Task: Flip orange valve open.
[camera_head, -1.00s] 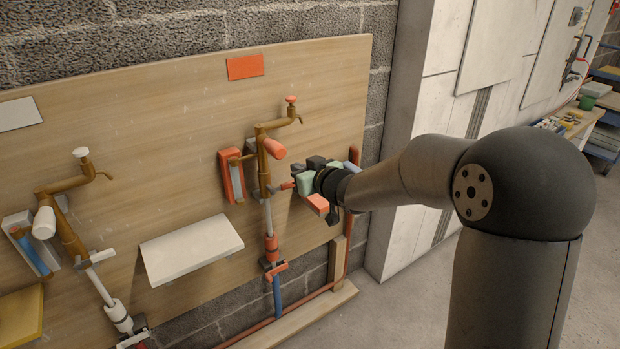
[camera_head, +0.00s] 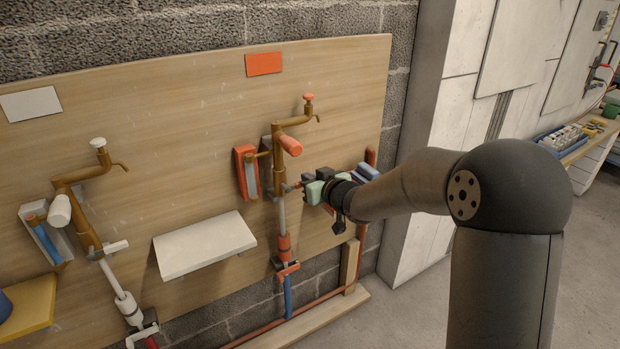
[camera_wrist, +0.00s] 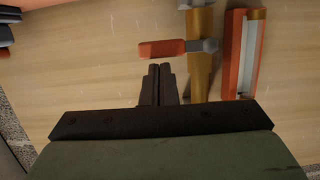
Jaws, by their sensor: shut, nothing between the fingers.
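The orange valve's lever (camera_wrist: 160,48) shows in the wrist view. It lies roughly crosswise, joined by a grey stem to a brass pipe (camera_wrist: 203,80). My gripper (camera_wrist: 160,70) is shut and empty. Its fingertips are right beside the lever's edge in the wrist view; whether they touch it I cannot tell. In the head view, my gripper (camera_head: 303,188) is close to the right side of the brass pipe.
An orange holder (camera_head: 245,172) is mounted left of the pipe. A white shelf (camera_head: 205,246) sticks out lower left. A similar pipe with white fittings (camera_head: 75,205) stands farther left. A red conduit (camera_head: 361,250) runs down the board's right edge. The floor at right is clear.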

